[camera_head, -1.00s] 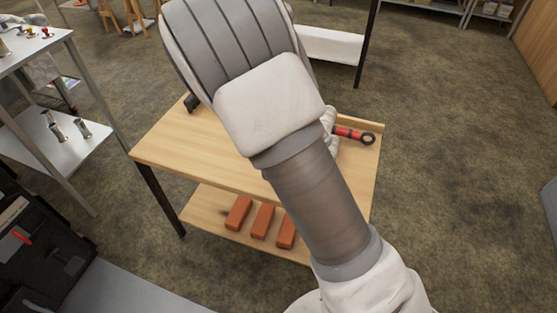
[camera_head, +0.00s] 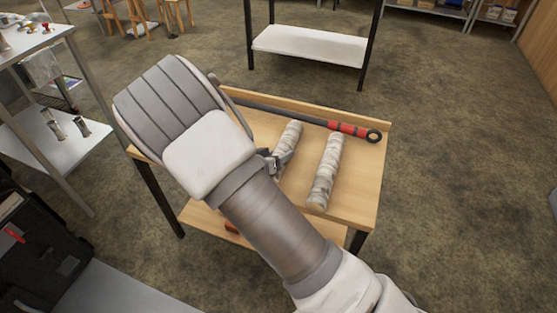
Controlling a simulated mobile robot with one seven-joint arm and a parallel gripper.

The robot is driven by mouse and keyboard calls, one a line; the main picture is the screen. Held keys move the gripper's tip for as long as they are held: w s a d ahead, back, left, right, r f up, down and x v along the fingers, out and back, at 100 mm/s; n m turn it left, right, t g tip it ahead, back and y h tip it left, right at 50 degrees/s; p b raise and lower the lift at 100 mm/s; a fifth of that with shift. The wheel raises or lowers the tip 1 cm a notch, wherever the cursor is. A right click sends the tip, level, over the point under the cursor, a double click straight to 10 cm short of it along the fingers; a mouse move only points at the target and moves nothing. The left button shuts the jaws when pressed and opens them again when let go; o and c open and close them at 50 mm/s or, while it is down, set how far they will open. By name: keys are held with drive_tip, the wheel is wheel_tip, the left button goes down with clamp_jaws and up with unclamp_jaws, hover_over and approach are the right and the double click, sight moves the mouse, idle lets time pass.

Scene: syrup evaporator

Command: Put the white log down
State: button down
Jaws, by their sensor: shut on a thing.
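Two whitish, bark-covered logs show over the wooden table top (camera_head: 354,204). The left white log (camera_head: 291,135) runs away from me, its near part at my gripper (camera_head: 277,163). My gripper is shut on this left log; my arm hides much of the fingers. I cannot tell whether the log touches the table top. The right white log (camera_head: 326,171) lies on the table top, roughly alongside it with a gap between.
A dark rod with a red grip (camera_head: 348,129) and a ring end lies along the table's raised back edge. A lower shelf (camera_head: 208,218) holds an orange brick, mostly hidden. A metal rack (camera_head: 50,140) stands left; a white-shelved stand (camera_head: 310,46) is behind.

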drive_tip(key=shift+f, duration=0.3)
drive_tip(key=shift+f, duration=0.15)
drive_tip(key=shift+c, duration=0.2)
unclamp_jaws()
